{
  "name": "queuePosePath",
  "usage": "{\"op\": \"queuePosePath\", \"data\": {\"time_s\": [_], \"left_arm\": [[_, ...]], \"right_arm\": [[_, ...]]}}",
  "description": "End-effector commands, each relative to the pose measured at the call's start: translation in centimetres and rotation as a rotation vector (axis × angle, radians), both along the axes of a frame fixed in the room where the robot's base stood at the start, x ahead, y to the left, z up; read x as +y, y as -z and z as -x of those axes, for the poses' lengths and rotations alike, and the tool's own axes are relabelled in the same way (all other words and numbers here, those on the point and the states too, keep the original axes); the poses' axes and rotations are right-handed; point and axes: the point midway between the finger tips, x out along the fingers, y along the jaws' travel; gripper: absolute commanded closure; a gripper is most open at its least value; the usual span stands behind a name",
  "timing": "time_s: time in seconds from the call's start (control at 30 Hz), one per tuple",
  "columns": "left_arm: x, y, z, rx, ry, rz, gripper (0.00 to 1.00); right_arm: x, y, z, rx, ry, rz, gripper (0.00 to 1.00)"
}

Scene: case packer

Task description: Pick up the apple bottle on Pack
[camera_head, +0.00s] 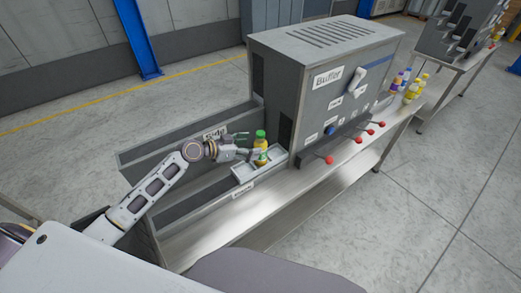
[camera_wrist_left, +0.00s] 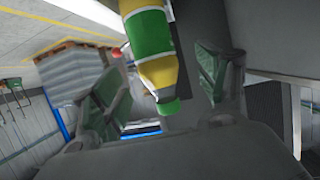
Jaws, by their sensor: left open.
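The apple bottle (camera_head: 261,155), yellow with a green band and green cap, stands upright in a small grey tray (camera_head: 243,172) beside the machine. It also shows in the left wrist view (camera_wrist_left: 160,70), where its green cap points toward the bottom of the picture. My left gripper (camera_head: 247,146) reaches in from the left at the height of the bottle's upper part. Its two fingers (camera_wrist_left: 160,88) are open, one on each side of the bottle in the wrist view. Gaps show beside the bottle there. My right gripper is in neither view.
The grey machine marked Buffer (camera_head: 315,85) rises just behind and right of the bottle. Red-knobbed levers (camera_head: 329,159) stick out along its front. More bottles (camera_head: 412,90) stand at the table's far right end. The steel table (camera_head: 215,233) is bare in front of the tray.

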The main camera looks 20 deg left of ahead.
Motion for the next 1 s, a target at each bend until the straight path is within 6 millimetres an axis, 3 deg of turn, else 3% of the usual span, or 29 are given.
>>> {"op": "queuePosePath", "data": {"time_s": [0.53,1.0], "left_arm": [[-0.4,0.2,-0.3,0.0,0.0,0.0,0.26],[-2.9,1.6,-2.7,0.0,-0.002,0.002,0.26]], "right_arm": [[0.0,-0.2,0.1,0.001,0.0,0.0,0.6],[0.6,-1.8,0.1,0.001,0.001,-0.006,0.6]]}}
